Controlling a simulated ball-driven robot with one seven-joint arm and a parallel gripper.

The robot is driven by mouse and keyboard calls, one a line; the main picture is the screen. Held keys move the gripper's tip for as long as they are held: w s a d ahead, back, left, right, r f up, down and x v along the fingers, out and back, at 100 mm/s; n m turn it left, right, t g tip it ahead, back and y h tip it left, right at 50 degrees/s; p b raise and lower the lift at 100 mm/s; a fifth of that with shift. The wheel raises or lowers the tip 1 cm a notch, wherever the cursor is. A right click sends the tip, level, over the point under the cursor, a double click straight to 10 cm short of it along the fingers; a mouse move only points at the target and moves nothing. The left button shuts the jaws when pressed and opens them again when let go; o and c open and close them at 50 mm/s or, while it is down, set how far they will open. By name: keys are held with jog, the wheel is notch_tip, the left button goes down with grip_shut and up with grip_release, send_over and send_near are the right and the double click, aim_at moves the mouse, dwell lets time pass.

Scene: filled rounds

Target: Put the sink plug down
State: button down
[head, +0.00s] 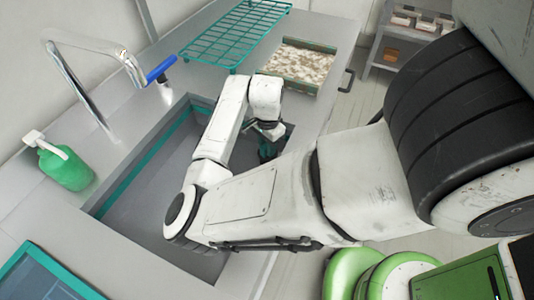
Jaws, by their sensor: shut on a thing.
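My gripper (267,137) hangs at the end of my white arm, over the right end of the grey sink basin (150,200). It is shut on the sink plug, but the plug itself is too small and shaded to make out. My arm covers much of the basin's right and near side, so the drain is hidden. The visible basin floor looks bare.
A chrome tap (75,80) with a blue lever (161,69) stands behind the basin. A green soap bottle (66,168) stands left. A teal rack (236,35) and a speckled tray (297,66) lie beyond. A teal-edged panel (40,278) is at the near left.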

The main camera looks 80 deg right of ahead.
jog(key=shift+f, duration=2.05)
jog(key=shift+f, duration=0.2)
jog(key=c, duration=0.9)
grip_release()
jog(key=shift+r, duration=0.1)
notch_tip(320, 180, up, 12)
jog(key=shift+r+b, duration=0.1)
jog(key=shift+b, duration=0.2)
